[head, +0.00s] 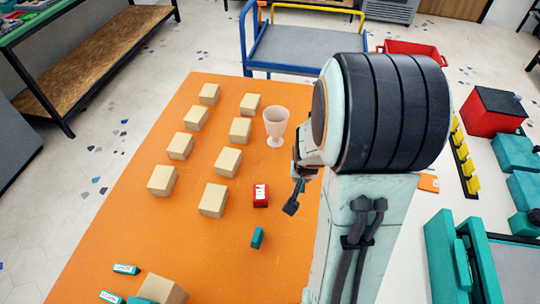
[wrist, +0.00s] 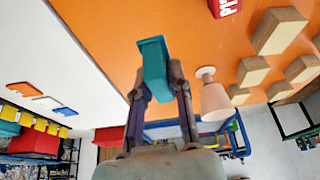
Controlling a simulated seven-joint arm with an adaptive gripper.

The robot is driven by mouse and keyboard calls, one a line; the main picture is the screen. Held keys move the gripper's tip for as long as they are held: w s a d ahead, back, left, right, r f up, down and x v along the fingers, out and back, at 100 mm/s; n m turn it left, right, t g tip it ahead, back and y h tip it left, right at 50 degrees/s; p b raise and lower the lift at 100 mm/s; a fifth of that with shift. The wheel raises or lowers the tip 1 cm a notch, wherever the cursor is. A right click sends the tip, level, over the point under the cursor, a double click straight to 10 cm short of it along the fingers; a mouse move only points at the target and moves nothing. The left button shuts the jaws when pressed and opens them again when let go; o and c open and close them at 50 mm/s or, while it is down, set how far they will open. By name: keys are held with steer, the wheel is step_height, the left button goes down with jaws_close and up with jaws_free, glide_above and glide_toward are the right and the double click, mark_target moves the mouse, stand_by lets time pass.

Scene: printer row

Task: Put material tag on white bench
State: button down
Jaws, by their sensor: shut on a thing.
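A teal block-like tag (wrist: 154,62) is held between the two fingers of my gripper (wrist: 157,95) in the wrist view; no label on it is readable. In the head view one dark finger of my gripper (head: 292,205) shows above the right edge of the orange table (head: 120,235), and my arm hides the other finger. I cannot make out the held tag there for certain. A white surface, which looks like the white bench (wrist: 50,60), fills the left of the wrist view beside the orange table. In the head view part of it (head: 405,240) shows right of my arm.
The orange table holds several tan blocks (head: 212,199), a pale cup (head: 275,125), a red labelled block (head: 260,195), a small teal block (head: 257,239) and teal labelled tags (head: 126,269). A red box (head: 495,112), yellow bins (head: 465,165) and teal equipment (head: 455,260) stand right.

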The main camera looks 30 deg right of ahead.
steer(key=shift+s+a+r, duration=0.1)
steer(key=shift+s+a, duration=0.05)
steer(key=shift+s, duration=0.1)
steer(key=shift+w+r+m, duration=0.1)
steer(key=shift+m, duration=0.3)
steer(key=s+d+m+g+h, duration=0.25)
steer(key=s+d+m, duration=0.65)
steer(key=s+d, duration=0.8)
steer(key=shift+g+y, duration=0.45)
steer(key=w+d+f, duration=0.1)
steer(key=d+f, duration=0.2)
steer(key=d, duration=0.1)
steer(key=w+d+f, duration=0.2)
steer(key=d+f, duration=0.1)
steer(key=d, duration=0.2)
steer(key=w+d+f, duration=0.2)
steer(key=d+f, duration=0.1)
steer(key=d, duration=0.2)
steer(key=shift+f, duration=0.1)
steer(key=shift+d+f, duration=0.15)
steer(key=shift+f, duration=0.8)
steer(key=shift+d+f, duration=0.1)
steer(key=shift+f, duration=0.8)
steer(key=shift+f, duration=0.15)
